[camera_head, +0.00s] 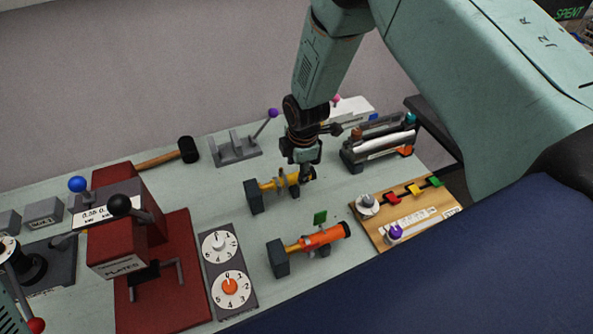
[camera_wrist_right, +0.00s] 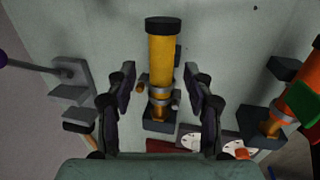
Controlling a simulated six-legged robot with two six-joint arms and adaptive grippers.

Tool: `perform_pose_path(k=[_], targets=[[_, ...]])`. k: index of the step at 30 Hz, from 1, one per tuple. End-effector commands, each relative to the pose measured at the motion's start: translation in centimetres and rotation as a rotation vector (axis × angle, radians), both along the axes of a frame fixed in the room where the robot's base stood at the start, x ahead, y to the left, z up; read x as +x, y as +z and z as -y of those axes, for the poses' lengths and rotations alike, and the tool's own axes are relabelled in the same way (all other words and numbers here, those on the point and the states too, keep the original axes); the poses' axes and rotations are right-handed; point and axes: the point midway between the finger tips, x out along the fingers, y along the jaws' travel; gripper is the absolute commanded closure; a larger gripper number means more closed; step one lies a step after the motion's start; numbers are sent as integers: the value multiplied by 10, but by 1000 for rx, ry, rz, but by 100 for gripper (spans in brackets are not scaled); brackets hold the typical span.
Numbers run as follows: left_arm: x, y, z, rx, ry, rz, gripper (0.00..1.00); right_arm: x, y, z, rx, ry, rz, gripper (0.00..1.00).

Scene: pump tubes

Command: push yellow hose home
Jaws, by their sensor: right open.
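The yellow hose (camera_head: 272,184) lies on the table, its left end at a dark block (camera_head: 255,196). In the right wrist view the yellow hose (camera_wrist_right: 162,62) has a black end cap, a silver band and a dark block (camera_wrist_right: 160,127) at its other end. Whether it is fully seated there I cannot tell. My right gripper (camera_head: 305,172) is over the hose and hides part of it in the head view. In the wrist view the open fingers of my right gripper (camera_wrist_right: 158,82) stand on either side of the hose, with gaps. My left gripper is not in view.
An orange hose (camera_head: 325,237) with a green tab (camera_head: 320,217) lies nearer, at its own block. A dark tube rack (camera_head: 378,148) and a wooden board (camera_head: 435,205) stand right. A red press (camera_head: 165,240), dials (camera_head: 229,287) and a mallet (camera_head: 188,150) are left.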

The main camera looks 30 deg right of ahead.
Motion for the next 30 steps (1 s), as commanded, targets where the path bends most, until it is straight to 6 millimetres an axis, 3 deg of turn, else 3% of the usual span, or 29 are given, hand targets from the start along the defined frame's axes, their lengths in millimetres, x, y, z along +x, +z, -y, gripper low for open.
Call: perform_pose_path(k=[8, 19, 30], targets=[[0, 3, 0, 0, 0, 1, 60, 6, -28, 1, 0, 0, -1, 48], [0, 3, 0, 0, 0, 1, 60, 10, -33, 3, 0, -1, 0, 49], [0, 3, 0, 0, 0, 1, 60, 10, -32, 2, 0, -1, 2, 80]])
